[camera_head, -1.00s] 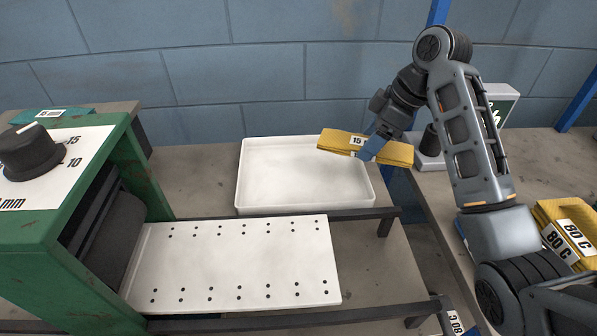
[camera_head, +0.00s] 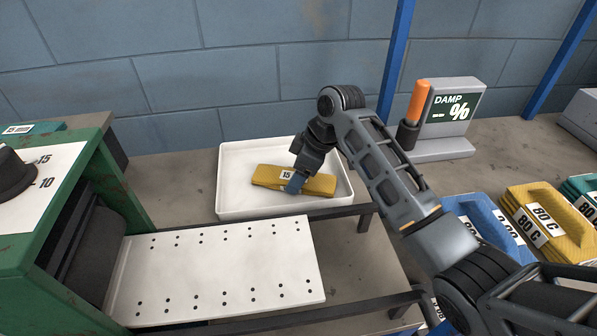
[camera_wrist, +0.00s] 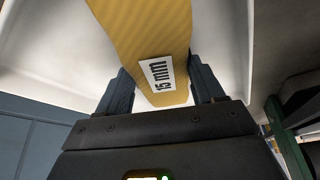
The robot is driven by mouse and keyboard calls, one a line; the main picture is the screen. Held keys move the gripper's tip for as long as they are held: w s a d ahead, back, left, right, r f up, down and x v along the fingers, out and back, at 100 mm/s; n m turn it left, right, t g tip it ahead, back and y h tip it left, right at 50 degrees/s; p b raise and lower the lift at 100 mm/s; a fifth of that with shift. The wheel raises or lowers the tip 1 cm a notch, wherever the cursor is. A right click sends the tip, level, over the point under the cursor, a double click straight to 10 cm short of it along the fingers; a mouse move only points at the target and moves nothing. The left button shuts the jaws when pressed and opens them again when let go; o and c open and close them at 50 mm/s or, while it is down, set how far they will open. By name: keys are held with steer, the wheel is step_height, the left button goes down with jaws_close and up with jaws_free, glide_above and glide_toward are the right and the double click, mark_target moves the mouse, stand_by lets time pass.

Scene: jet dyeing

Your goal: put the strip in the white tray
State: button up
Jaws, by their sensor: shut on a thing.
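The strip (camera_head: 265,178) is yellow cloth with a white label reading 15 mm. It lies level within the outline of the white tray (camera_head: 232,203); I cannot tell whether it touches the tray floor. My gripper (camera_head: 292,184) is shut on the strip near its middle, coming from above and the right. In the wrist view the strip (camera_wrist: 150,35) runs between the two dark fingers of my gripper (camera_wrist: 160,92), with the white tray (camera_wrist: 222,25) behind it.
A white perforated plate (camera_head: 215,270) on dark rails lies in front of the tray, beside a green machine (camera_head: 110,190). At right stand a DAMP % meter (camera_head: 450,110) with an orange probe (camera_head: 417,100), and blue (camera_head: 480,215) and yellow (camera_head: 550,210) folded cloths.

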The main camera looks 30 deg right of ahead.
steer(key=shift+f, duration=0.15)
steer(key=o, duration=1.2)
steer(key=shift+o, duration=0.2)
steer(key=v, duration=1.2)
